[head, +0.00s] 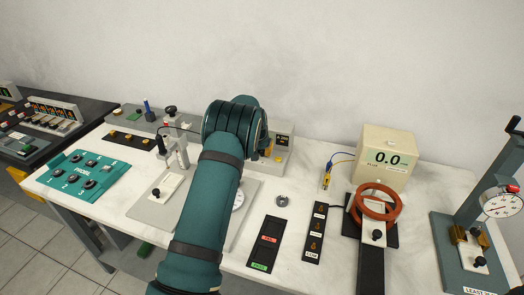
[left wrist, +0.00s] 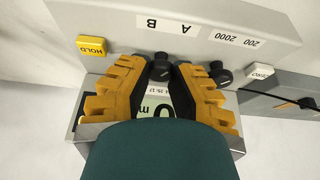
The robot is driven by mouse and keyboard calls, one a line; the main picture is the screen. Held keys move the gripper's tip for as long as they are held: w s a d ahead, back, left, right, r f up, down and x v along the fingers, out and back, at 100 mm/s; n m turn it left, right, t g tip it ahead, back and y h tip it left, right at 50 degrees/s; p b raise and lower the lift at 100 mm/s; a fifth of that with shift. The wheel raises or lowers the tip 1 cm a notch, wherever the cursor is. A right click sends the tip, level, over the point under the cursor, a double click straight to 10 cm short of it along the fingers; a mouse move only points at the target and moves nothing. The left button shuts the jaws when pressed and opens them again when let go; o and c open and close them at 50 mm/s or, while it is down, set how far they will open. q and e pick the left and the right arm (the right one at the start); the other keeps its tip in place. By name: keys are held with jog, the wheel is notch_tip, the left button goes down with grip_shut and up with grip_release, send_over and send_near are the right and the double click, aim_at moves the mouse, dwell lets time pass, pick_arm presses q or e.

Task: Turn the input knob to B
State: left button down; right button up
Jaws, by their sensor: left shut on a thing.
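The input knob (left wrist: 161,68) is black and sits below the upside-down A and B label (left wrist: 168,25) on a grey instrument, in the left wrist view. My left gripper (left wrist: 164,69) has its yellow-padded fingers on both sides of this knob and is shut on it. The knob's pointer is too covered to read. A second black knob (left wrist: 221,73) stands beside the fingers, near the 200/2000 label (left wrist: 237,37). In the head view my left arm covers the gripper, the knob and much of the instrument (head: 283,146). My right gripper is in neither view.
A yellow HOLD button (left wrist: 91,46) and a white ZERO button (left wrist: 260,71) flank the knobs. A lit display (left wrist: 153,105) lies partly behind the gripper. On the bench are a teal probe panel (head: 78,176), a flux meter (head: 387,157) and an orange coil (head: 377,205).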

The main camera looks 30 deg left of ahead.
pick_arm(q)
jog(key=shift+n+p, duration=0.3)
jog(key=shift+d+n+y+p, duration=0.1)
jog(key=shift+n+y+p, duration=0.4)
jog(key=shift+n, duration=0.4)
jog(key=shift+n+g+y+p, duration=0.3)
jog(key=shift+n+p, duration=0.1)
jog(key=shift+n, duration=0.5)
jog(key=shift+w+n+g, duration=0.1)
jog(key=shift+n+g, duration=0.2)
jog(key=shift+n, duration=0.6)
jog(key=n+y, duration=0.1)
jog(key=n, duration=0.1)
jog(key=shift+f+n+g, duration=0.1)
jog(key=shift+n+g, duration=0.2)
jog(key=shift+n+g+y, duration=0.3)
jog(key=shift+n+g, duration=0.3)
jog(key=shift+n, duration=1.2)
